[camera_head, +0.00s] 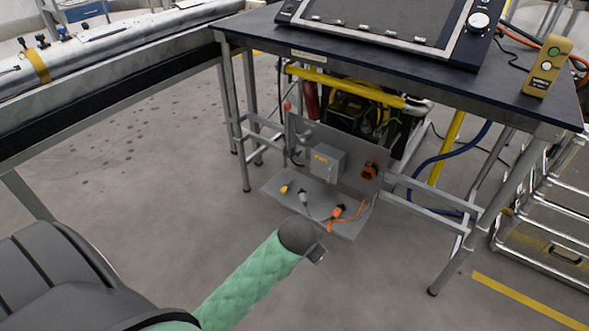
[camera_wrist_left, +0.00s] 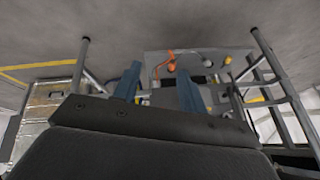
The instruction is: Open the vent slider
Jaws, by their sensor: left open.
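I cannot make out a vent slider in either view. A grey metal panel (camera_head: 345,150) with a shelf (camera_head: 275,187) stands under the dark table, bearing a grey box (camera_head: 321,163) and several plugs and cables. My left arm, in a green sleeve, reaches in from the bottom; its gripper (camera_head: 318,255) is mostly hidden by the wrist, in front of the shelf and apart from it. In the left wrist view the two blue fingers (camera_wrist_left: 158,88) are spread and empty, with the panel area upside down beyond them. My right gripper is in neither view.
A dark table (camera_head: 420,72) carries a tilted console (camera_head: 380,25) and a yellow button box (camera_head: 547,66). Its legs and crossbars frame the panel. A long bench (camera_head: 110,100) runs at the left, and metal racks (camera_head: 550,200) stand at the right. The floor in front is clear.

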